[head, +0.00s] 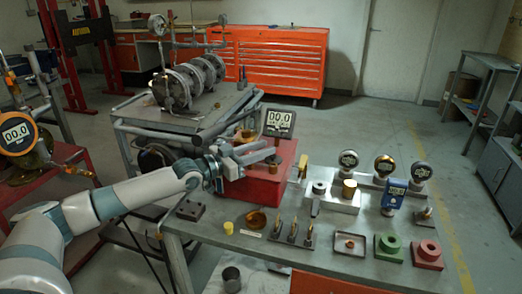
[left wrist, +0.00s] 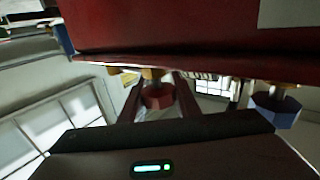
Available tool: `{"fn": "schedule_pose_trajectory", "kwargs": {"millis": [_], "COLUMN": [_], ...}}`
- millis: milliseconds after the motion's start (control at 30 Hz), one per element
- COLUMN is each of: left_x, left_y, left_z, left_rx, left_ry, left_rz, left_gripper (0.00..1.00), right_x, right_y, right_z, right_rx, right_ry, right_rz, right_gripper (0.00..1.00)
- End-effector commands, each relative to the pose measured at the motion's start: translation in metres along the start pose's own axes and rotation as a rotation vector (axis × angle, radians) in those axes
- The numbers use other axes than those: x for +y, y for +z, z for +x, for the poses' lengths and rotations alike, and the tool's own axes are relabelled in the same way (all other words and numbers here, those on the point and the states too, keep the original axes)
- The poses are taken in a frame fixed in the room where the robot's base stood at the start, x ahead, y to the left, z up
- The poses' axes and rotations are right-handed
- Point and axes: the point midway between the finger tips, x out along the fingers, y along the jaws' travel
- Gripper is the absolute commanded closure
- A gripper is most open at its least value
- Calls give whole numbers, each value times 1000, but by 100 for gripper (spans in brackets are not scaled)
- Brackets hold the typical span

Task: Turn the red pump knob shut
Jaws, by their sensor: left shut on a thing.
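The red knob (left wrist: 158,97) shows in the left wrist view, on a brass stem under the red pump body (left wrist: 190,28). My left gripper (left wrist: 157,92) has one finger on each side of this knob and is shut on it. A blue knob (left wrist: 275,110) sits to the right on the same body, apart from the fingers. In the head view the red pump body (head: 265,187) stands on the bench, with my left gripper (head: 262,154) reaching its upper left side. I cannot make out the red knob there. My right gripper is not in view.
A digital gauge (head: 278,122) reading 00.0 stands above the pump. The grey bench (head: 330,270) carries several gauges, a blue instrument (head: 393,196), a small tray (head: 349,243) and green and red blocks. A cart with a flanged pipe (head: 188,84) stands behind.

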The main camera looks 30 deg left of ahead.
Motion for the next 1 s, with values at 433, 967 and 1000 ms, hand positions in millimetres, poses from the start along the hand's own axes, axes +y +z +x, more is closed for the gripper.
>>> {"fn": "schedule_pose_trajectory", "kwargs": {"millis": [433, 967, 1000], "left_x": [-1, 0, -1], "left_y": [-2, 0, 1], "left_z": [0, -31, -34], "left_rx": [3, -1, -2], "left_ry": [-1, 0, -1], "left_rz": [1, 2, 1], "left_gripper": [53, 53, 53], "right_x": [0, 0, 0], "right_y": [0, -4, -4], "right_z": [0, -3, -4], "right_rx": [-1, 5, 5], "right_ry": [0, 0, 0], "right_rz": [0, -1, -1], "right_gripper": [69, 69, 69]}}
